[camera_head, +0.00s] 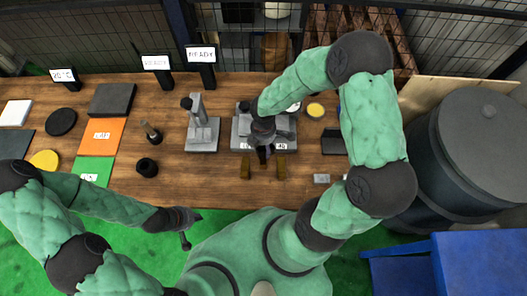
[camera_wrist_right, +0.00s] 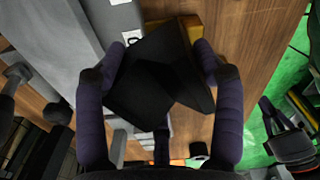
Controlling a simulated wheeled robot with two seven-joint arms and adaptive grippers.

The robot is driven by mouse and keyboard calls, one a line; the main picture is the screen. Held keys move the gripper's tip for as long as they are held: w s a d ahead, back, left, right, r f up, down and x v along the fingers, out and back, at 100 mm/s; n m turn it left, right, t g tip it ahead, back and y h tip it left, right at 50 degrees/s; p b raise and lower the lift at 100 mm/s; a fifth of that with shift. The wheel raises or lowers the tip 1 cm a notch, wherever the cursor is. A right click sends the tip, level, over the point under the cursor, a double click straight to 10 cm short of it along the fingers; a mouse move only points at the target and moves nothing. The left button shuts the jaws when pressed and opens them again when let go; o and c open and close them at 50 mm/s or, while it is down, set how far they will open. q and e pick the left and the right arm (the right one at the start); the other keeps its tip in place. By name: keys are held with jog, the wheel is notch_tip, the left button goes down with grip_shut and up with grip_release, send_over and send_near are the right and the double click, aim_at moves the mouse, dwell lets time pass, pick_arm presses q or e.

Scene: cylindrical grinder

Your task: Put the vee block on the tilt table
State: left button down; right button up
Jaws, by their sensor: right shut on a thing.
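My right gripper (camera_head: 263,153) is over the front of a grey machine-like base (camera_head: 240,132) in the middle of the table. In the right wrist view its purple fingers (camera_wrist_right: 160,85) are shut on a dark angular block (camera_wrist_right: 150,85), which I take for the vee block. In the head view the block is mostly hidden by the gripper. The grey base also shows in the wrist view (camera_wrist_right: 65,40), to the left of the block. I cannot tell for sure whether this base is the tilt table. My left gripper (camera_head: 190,228) is open and empty, beyond the table's front edge.
Brass-coloured blocks (camera_head: 246,168) stand in front of the base. A grey stand (camera_head: 203,135) is to its left, with a small black cup (camera_head: 147,167) further left. Orange (camera_head: 102,134) and green (camera_head: 93,171) mats lie at the left. A dark barrel (camera_head: 475,140) stands right.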

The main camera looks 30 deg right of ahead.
jog(key=w+d, duration=0.2)
jog(key=w, duration=0.1)
jog(key=w+d, duration=0.2)
jog(key=w, duration=0.1)
jog(key=w+d, duration=0.2)
jog(key=w, duration=0.1)
jog(key=shift+w+r, duration=0.1)
jog(key=shift+w, duration=0.25)
jog(key=shift+w+f, duration=0.15)
jog(key=shift+f, duration=0.15)
jog(key=shift+f, duration=0.1)
jog(key=o, duration=1.7)
jog(key=shift+s+f, duration=0.1)
jog(key=shift+s, duration=0.1)
